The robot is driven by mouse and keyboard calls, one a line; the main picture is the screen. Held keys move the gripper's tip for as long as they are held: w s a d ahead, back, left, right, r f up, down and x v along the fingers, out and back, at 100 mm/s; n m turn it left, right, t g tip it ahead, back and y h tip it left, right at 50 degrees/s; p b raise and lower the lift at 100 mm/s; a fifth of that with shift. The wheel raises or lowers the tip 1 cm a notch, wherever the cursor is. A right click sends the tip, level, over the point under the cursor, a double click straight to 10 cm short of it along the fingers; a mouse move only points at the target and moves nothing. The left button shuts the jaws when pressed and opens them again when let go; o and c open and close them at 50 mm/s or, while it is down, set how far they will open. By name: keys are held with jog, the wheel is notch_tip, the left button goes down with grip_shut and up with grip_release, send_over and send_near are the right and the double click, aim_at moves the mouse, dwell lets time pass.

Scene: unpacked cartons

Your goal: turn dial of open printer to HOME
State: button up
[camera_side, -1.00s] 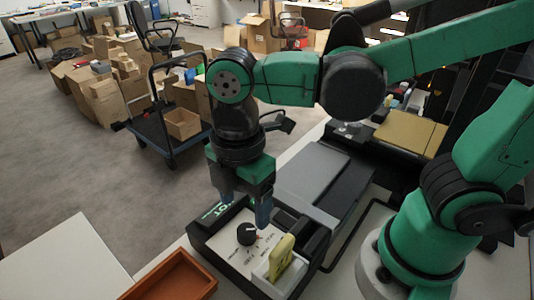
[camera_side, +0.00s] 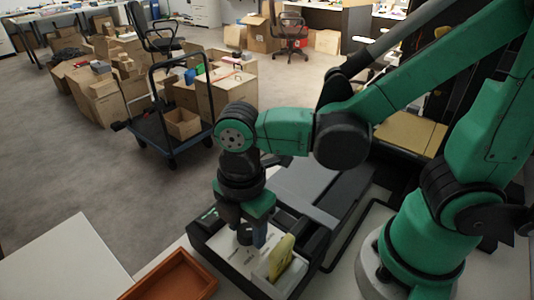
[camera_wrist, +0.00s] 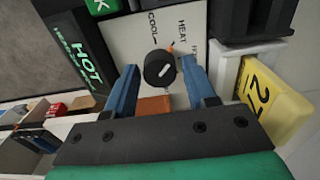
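The dial (camera_wrist: 158,70) is a round black knob with a short white line, on the printer's pale panel (camera_wrist: 130,40). In the wrist view a small orange mark sits by its upper edge, and the labels COOL and HEAT show above it; another label is cut off by the right finger. My gripper (camera_wrist: 159,67) is open, with one blue finger on each side of the dial; a gap shows at the left, and contact at the right is unclear. In the side view my gripper (camera_side: 247,238) is down at the printer (camera_side: 318,240), partly hiding the dial.
A yellow tag (camera_side: 281,257) with a number stands right of the panel, close to my gripper; it also shows in the wrist view (camera_wrist: 272,100). An empty orange-brown tray (camera_side: 172,278) lies at the front left. The printer's grey lid section (camera_side: 320,185) is behind.

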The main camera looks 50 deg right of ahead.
grip_shut()
jog(key=m, duration=0.4)
jog(key=shift+m, duration=2.4)
jog(key=shift+o, duration=2.2)
grip_release()
